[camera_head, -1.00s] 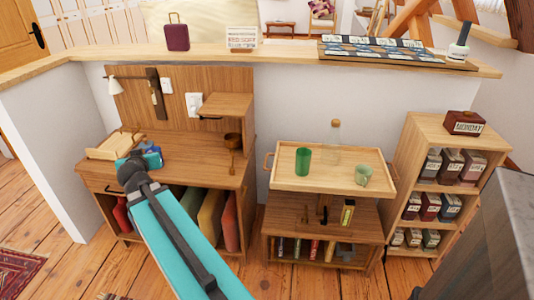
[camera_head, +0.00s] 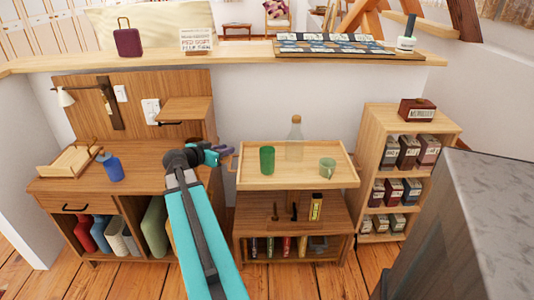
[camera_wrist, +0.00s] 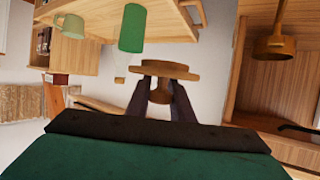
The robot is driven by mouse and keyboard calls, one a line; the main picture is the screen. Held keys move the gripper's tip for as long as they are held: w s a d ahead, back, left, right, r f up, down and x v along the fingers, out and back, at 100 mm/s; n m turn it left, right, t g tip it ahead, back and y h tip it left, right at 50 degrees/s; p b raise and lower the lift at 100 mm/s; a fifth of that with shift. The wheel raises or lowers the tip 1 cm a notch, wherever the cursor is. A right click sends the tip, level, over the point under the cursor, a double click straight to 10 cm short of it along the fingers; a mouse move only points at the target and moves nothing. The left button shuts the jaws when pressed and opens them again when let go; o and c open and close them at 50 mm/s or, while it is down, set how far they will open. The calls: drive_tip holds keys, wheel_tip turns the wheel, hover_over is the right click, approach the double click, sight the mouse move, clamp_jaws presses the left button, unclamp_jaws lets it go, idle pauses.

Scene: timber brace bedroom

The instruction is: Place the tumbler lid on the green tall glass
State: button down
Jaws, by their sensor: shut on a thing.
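The green tall glass (camera_head: 267,160) stands upright on the top tray of the wooden trolley (camera_head: 250,182). It also shows in the wrist view (camera_wrist: 132,28), where the picture is turned. My gripper (camera_head: 229,153) is just left of the trolley's tray, apart from the glass. In the wrist view its dark fingers (camera_wrist: 161,94) are shut on the tumbler lid (camera_wrist: 170,68), a round wooden disc with a knob between the fingers. The lid is hard to make out in the head view.
On the tray, a clear corked bottle (camera_head: 295,140) stands behind the glass and a green mug (camera_head: 327,168) to its right. A hanging wooden ladle (camera_wrist: 273,46) shows in the wrist view.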

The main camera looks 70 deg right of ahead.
drive_tip(key=s+d+m+g+y, duration=0.1)
drive_tip(key=s+d+m+g, duration=0.1)
drive_tip(key=s, duration=0.7)
drive_tip(key=shift+d+r+m+g, duration=0.15)
drive_tip(key=shift+d+m+g, duration=0.15)
drive_tip(key=shift+d+g, duration=0.45)
drive_tip(key=shift+s+d, duration=0.1)
drive_tip(key=shift+d, duration=0.05)
drive_tip(key=s+d, duration=0.2)
drive_tip(key=d, duration=0.5)
drive_tip(key=s+d+f, duration=0.1)
drive_tip(key=s+d, duration=0.1)
drive_tip(key=d, duration=0.6)
drive_tip(key=shift+d+f+p, duration=0.25)
drive_tip(key=shift+f+p, duration=0.05)
drive_tip(key=shift+p, duration=0.15)
drive_tip(key=shift+t, duration=0.25)
drive_tip(key=shift+w+f, duration=0.1)
drive_tip(key=shift+f, duration=1.6)
drive_tip(key=shift+f, duration=0.15)
drive_tip(key=c, duration=1.6)
unclamp_jaws()
